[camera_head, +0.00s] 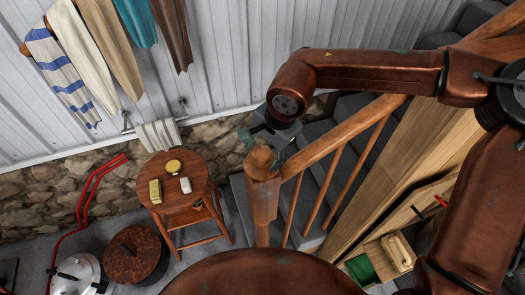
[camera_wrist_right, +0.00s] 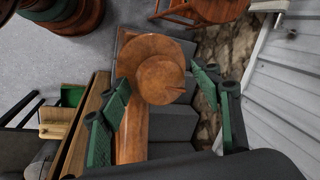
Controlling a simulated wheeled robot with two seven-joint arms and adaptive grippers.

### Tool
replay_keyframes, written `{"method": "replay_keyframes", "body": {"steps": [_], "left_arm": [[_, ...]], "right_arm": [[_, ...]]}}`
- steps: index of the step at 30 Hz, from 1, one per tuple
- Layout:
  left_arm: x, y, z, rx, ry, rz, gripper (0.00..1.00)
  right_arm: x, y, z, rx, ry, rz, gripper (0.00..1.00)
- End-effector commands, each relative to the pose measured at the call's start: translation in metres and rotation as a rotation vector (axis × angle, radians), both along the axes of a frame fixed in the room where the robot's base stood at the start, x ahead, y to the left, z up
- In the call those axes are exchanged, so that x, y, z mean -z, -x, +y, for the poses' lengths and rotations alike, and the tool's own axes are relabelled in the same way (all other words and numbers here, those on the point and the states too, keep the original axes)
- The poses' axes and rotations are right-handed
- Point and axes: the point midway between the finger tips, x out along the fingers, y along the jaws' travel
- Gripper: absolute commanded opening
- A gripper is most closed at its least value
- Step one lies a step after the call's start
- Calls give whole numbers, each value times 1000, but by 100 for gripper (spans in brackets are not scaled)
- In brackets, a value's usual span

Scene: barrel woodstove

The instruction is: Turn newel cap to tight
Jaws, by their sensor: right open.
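The newel cap (camera_head: 261,157) is a rounded orange-brown wooden knob on top of the newel post (camera_head: 263,205) at the foot of the stair rail. In the right wrist view the cap (camera_wrist_right: 161,80) shows from above, with a small dark mark near its right edge. My right gripper (camera_head: 264,142) is above the cap in the head view, partly hidden by its own wrist. In the wrist view its green fingers (camera_wrist_right: 165,97) are spread apart, one on each side of the cap, with gaps between. My left gripper is not in view.
The handrail (camera_head: 345,128) and balusters run up to the right from the post, beside dark stairs (camera_head: 315,130). A round wooden stool (camera_head: 180,200) with small items stands to the left. Clothes hang on the pale wall, and a box with a green item (camera_head: 362,268) is at lower right.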

Motion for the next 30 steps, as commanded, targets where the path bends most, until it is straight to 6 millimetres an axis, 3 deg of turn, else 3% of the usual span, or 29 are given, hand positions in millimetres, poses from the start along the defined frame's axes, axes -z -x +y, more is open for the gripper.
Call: {"method": "replay_keyframes", "body": {"steps": [7, 24, 30], "left_arm": [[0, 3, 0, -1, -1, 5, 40], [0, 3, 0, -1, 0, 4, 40], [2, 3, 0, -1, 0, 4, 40]], "right_arm": [[1, 0, -1, 1, 0, 0, 58], [1, 0, -1, 2, 1, 0, 19], [1, 0, -1, 13, 1, 0, 17]]}}
